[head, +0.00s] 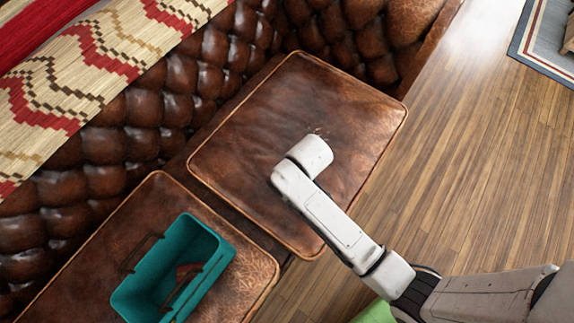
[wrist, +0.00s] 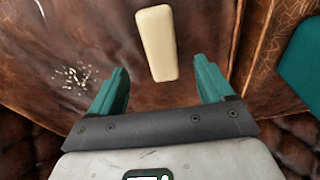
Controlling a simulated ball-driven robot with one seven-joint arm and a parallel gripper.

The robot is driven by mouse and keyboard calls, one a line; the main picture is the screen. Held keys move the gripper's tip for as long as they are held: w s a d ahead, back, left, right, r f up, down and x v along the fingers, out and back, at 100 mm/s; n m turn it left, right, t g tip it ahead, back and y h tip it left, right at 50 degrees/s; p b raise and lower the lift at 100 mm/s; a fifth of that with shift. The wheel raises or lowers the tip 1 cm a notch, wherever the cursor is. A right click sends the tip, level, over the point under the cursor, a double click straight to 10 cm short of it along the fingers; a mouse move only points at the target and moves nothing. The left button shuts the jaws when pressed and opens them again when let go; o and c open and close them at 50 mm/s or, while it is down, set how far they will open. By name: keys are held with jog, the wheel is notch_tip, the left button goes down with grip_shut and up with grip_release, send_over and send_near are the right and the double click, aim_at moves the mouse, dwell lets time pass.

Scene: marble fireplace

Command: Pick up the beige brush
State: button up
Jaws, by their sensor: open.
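The beige brush (wrist: 157,44) shows in the wrist view as a pale, rounded block lying on the brown leather seat cushion. It lies just ahead of my gripper (wrist: 162,82), in line with the gap between the two teal fingers. The fingers are spread apart and nothing is between them except the near end of the brush, which they do not touch. In the head view the brush and the fingers are hidden beneath my white arm, whose end hangs over the right cushion (head: 245,130).
A teal open bin (head: 220,262) stands on the left cushion (head: 110,245) with something reddish inside; its edge also shows at right in the wrist view. Small pale crumbs (wrist: 75,76) lie left of my gripper. The tufted sofa back (head: 120,140) rises behind. Wood floor is at right.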

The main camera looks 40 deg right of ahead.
jog(key=f, duration=0.2)
jog(key=w+f+b, duration=0.1)
jog(key=f, duration=0.2)
jog(key=f+b, duration=0.1)
jog(key=f, duration=0.2)
jog(key=shift+w+a+f, duration=0.25)
jog(key=shift+w, duration=0.15)
jog(key=c, duration=1.1)
jog(key=shift+r, duration=0.15)
jog(key=shift+r, duration=0.25)
notch_tip(320, 180, up, 2)
jog(key=shift+r+p, duration=0.15)
jog(key=shift+p, duration=0.25)
jog(key=s+r, duration=0.1)
jog(key=s+r+p, duration=0.1)
jog(key=r, duration=0.1)
jog(key=s+a+r+p, duration=0.1)
jog(key=s+r, duration=0.1)
jog(key=shift+s+r, duration=0.1)
jog(key=shift+r, duration=0.1)
jog(key=s+a+r+p, duration=0.1)
jog(key=s+r, duration=0.3)
jog(key=s, duration=0.5)
jog(key=shift+s+a+r, duration=0.25)
jog(key=shift+a+r, duration=0.05)
jog(key=shift+a, duration=0.2)
